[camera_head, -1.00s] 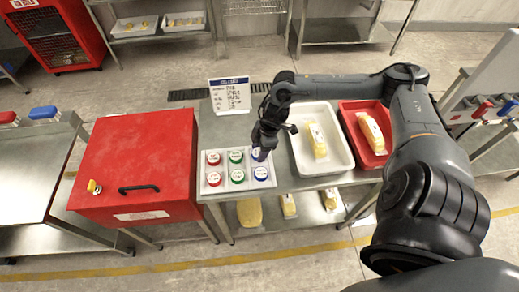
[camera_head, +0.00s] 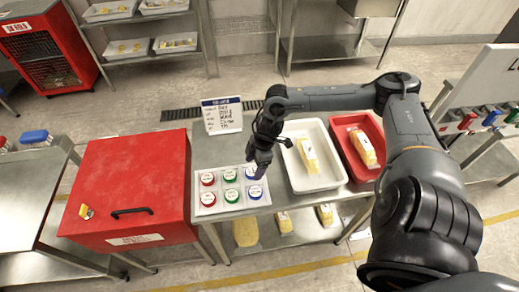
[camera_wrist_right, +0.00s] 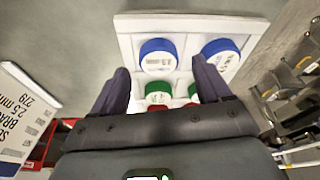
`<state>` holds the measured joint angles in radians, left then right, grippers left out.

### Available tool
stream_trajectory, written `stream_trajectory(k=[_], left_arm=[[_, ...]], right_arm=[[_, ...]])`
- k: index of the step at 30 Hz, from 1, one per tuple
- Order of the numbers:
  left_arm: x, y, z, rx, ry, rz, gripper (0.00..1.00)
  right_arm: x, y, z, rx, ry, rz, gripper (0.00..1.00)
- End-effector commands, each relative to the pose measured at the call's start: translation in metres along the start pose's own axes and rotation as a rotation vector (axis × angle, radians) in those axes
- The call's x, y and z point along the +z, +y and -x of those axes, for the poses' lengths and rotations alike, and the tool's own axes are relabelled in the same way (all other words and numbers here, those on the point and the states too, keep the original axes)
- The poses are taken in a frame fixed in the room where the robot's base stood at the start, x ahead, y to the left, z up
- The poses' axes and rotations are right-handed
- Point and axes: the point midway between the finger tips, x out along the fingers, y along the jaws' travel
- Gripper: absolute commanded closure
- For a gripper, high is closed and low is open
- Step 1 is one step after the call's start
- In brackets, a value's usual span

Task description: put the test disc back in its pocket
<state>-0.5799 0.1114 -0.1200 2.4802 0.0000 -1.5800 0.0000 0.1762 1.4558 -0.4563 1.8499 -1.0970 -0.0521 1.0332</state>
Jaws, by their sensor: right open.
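A white tray (camera_head: 220,209) holds red, green and blue capped discs in two rows. The back blue disc (camera_head: 251,173) sits in the tray's back right corner, partly covered by my right gripper (camera_head: 257,165). The front blue disc (camera_head: 254,192) sits in the front right corner. In the right wrist view, the back blue disc (camera_wrist_right: 158,57) appears between the two open fingers, with no visible grip on it, and the front blue disc (camera_wrist_right: 221,52) lies right of them. Green discs (camera_wrist_right: 158,93) are partly hidden by the gripper. My left gripper is not in view.
A printed sign (camera_head: 222,116) stands behind the tray. A red box (camera_head: 135,180) with a black handle is left of it. A white bin (camera_head: 314,170) and a red bin (camera_head: 357,150), each holding a yellow pack, are to the right.

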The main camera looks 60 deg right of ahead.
Motion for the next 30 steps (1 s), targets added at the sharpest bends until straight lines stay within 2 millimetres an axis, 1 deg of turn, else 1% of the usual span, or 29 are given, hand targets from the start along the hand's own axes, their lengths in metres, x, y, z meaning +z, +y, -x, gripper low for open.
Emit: stream_trajectory(k=[1,3,9,15,18,20,23,26,27,29,30], left_arm=[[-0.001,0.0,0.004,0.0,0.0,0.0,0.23],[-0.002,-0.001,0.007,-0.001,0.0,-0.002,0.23],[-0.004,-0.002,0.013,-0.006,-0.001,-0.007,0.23],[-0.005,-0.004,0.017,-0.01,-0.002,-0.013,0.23],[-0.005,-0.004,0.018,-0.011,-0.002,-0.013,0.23],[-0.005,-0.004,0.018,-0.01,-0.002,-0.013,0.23],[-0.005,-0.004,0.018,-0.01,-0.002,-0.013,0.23],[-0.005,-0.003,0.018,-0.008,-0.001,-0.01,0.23],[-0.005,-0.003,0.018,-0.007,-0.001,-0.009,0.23],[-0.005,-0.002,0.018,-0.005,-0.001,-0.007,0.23],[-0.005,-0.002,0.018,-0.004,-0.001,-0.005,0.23]], right_arm=[[0.0,0.001,0.012,0.004,-0.003,0.001,0.23],[0.0,0.001,0.026,0.005,-0.002,0.003,0.23],[0.0,0.001,0.061,0.004,-0.003,0.001,0.23],[0.0,0.001,0.086,0.004,-0.001,0.0,0.23],[-0.002,0.0,0.092,0.002,0.003,0.004,0.23],[-0.005,-0.003,0.09,0.001,0.012,0.015,0.23],[-0.019,-0.012,0.073,0.005,0.048,0.06,0.23],[-0.045,-0.03,0.042,0.021,0.116,0.132,0.23],[-0.059,-0.041,0.027,0.033,0.153,0.163,0.23],[-0.083,-0.059,0.006,0.06,0.218,0.204,0.23],[-0.1,-0.071,-0.007,0.084,0.262,0.224,0.23]])
